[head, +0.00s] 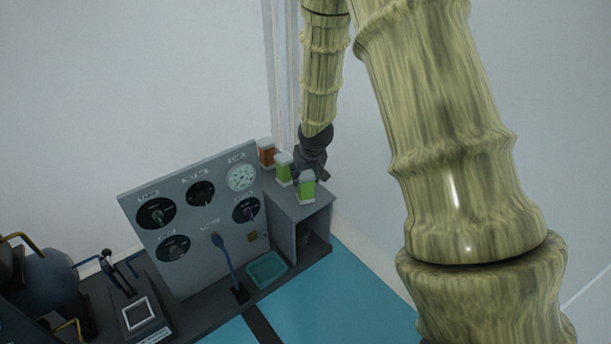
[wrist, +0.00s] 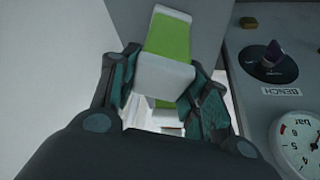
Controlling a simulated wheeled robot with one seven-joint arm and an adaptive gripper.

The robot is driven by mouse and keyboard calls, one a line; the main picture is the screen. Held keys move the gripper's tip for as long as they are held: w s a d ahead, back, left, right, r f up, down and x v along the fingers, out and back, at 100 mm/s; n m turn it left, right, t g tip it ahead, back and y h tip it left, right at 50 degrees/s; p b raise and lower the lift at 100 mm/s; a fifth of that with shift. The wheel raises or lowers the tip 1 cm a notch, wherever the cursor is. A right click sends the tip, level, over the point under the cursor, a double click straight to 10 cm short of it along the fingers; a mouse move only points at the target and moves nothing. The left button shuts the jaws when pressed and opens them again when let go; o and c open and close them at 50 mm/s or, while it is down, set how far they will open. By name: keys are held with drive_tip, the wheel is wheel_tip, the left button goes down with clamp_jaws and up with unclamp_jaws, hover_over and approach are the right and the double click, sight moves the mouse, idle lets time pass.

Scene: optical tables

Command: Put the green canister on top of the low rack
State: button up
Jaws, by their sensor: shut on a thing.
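My gripper (head: 312,170) is shut on a green canister with a white cap (head: 307,187), near the front of the low rack's top. In the wrist view the gripper (wrist: 163,82) has its fingers on both sides of this green canister (wrist: 170,42). I cannot tell whether its base touches the rack. The low rack (head: 281,206) is a grey box with an open front, right of the gauge panel. A second green canister (head: 284,168) stands behind the held one on the rack; a little of it shows between the fingers in the wrist view (wrist: 165,103).
The gauge panel (head: 185,225), with dials and knobs, rises close on the left. A teal tray (head: 267,268) lies before it. White pipes (head: 280,75) run up the wall behind. Open blue floor lies in front.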

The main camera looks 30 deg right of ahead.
drive_tip(key=shift+f, duration=0.1)
drive_tip(key=o, duration=1.5)
drive_tip(key=p+v, duration=0.5)
drive_tip(key=v, duration=0.7)
drive_tip(key=s+a+f+n+g, duration=0.1)
drive_tip(key=s+a+f, duration=0.3)
drive_tip(key=f, duration=0.3)
drive_tip(key=s+a+f+y, duration=0.1)
drive_tip(key=s+a+f, duration=0.25)
drive_tip(key=f, duration=0.35)
drive_tip(key=s+a+f+n+g, duration=0.1)
drive_tip(key=s+a+f, duration=0.2)
drive_tip(key=s+f, duration=0.25)
drive_tip(key=s+a+f+g, duration=0.1)
drive_tip(key=s+a+f, duration=0.1)
drive_tip(key=s+f, duration=0.2)
drive_tip(key=s+a+f, duration=0.3)
drive_tip(key=s+f, duration=0.2)
drive_tip(key=s, duration=0.5)
drive_tip(key=s+a+f+n+g, duration=0.1)
drive_tip(key=s+a+f, duration=0.2)
drive_tip(key=s, duration=0.4)
drive_tip(key=shift+s+a+f+g, duration=0.15)
drive_tip(key=shift+f+g, duration=0.15)
drive_tip(key=shift+f, duration=0.55)
